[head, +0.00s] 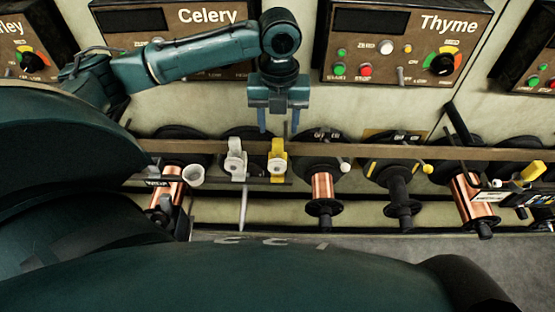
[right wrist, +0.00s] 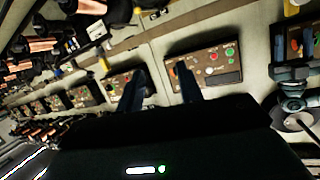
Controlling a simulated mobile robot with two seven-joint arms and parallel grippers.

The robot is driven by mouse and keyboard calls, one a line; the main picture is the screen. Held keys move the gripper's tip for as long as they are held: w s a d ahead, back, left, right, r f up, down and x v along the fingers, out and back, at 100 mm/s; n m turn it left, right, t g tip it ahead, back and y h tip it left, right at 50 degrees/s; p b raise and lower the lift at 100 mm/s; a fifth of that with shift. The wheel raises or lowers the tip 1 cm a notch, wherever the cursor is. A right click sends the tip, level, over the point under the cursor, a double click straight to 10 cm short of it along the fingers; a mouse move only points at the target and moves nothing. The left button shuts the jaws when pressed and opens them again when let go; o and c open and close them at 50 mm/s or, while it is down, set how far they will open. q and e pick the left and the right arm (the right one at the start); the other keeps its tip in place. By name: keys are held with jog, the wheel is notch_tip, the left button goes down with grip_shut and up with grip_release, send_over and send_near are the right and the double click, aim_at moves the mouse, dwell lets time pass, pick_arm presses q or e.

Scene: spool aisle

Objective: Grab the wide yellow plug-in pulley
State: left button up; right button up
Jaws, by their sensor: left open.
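A yellow pulley (head: 277,161) stands upright at the wooden rail, just right of a similar white pulley (head: 235,160). My left gripper (head: 278,129) points down above the yellow pulley, its two fingers apart with nothing between them. The fingertips are close above the pulley in the picture; I cannot tell the exact gap in depth. Another yellow piece (head: 531,172) is at the far right, its shape unclear. My right gripper (right wrist: 160,78) shows in the right wrist view with its two dark fingers apart and empty; it is not seen in the head view.
The wooden rail (head: 400,153) runs across the aisle. Copper spools (head: 322,187) and a dark spool (head: 398,190) stick out beneath it. Control boxes, including Thyme (head: 405,45), hang on the wall behind.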

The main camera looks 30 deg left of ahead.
aim_at(278, 142)
pick_arm(q)
notch_tip(278, 142, down, 4)
jog(key=shift+f+b, duration=0.25)
jog(key=shift+b, duration=0.15)
jog(key=f, duration=0.2)
jog(key=f+b, duration=0.1)
jog(key=f, duration=0.2)
jog(key=shift+w+a, duration=0.1)
jog(key=shift+a, duration=0.1)
jog(key=shift+f, duration=0.1)
grip_shut()
pick_arm(e)
jog(key=shift+a+f+n, duration=0.1)
jog(key=shift+f+n, duration=0.2)
jog(key=shift+f, duration=0.35)
